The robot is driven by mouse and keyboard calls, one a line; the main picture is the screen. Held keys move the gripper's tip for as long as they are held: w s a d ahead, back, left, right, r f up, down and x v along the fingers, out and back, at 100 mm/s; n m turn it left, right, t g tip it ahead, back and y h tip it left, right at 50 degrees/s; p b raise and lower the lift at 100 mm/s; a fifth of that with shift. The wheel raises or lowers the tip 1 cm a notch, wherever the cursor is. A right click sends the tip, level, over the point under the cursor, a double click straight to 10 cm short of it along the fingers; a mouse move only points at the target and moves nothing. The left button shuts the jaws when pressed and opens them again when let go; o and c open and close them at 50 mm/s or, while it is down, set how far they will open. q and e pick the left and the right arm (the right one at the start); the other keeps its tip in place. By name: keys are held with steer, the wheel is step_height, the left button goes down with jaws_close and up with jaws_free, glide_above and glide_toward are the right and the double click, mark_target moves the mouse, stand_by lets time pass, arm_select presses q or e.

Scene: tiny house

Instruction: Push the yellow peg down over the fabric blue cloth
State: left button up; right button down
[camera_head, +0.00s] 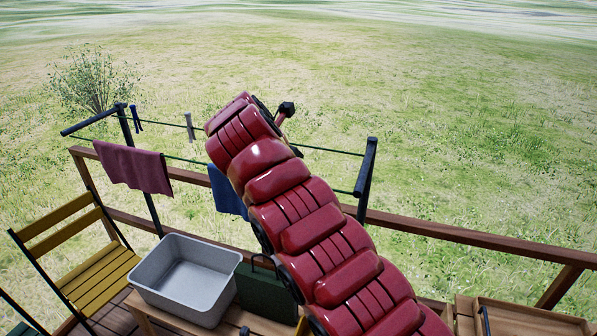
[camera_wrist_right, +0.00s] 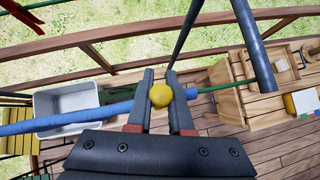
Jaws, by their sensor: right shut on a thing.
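The yellow peg (camera_wrist_right: 161,95) shows end-on in the right wrist view, between the fingers of my right gripper (camera_wrist_right: 160,85), which is shut on it. The blue cloth (camera_wrist_right: 70,118) hangs over the green line and is seen from above as a long blue strip. It runs beneath the fingers, and the peg lines up with it near its right end. I cannot tell whether the peg touches the cloth. In the head view the blue cloth (camera_head: 228,194) is partly hidden behind my red right arm. The peg is hidden there. My left gripper is in neither view.
A maroon cloth (camera_head: 135,168) hangs on the near line to the left. Dark posts (camera_head: 366,180) carry the lines, above a wooden railing (camera_head: 450,236). A grey basin (camera_head: 186,280) and a dark green box (camera_head: 265,290) stand below, beside a yellow chair (camera_head: 85,265).

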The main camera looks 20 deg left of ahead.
steer(key=c, duration=0.7)
jaws_free()
steer(key=shift+c, duration=0.2)
steer(key=p+v, duration=0.3)
steer(key=v, duration=1.4)
steer(key=shift+s+p, duration=0.2)
steer(key=shift+p, duration=0.2)
steer(key=shift+a, duration=0.1)
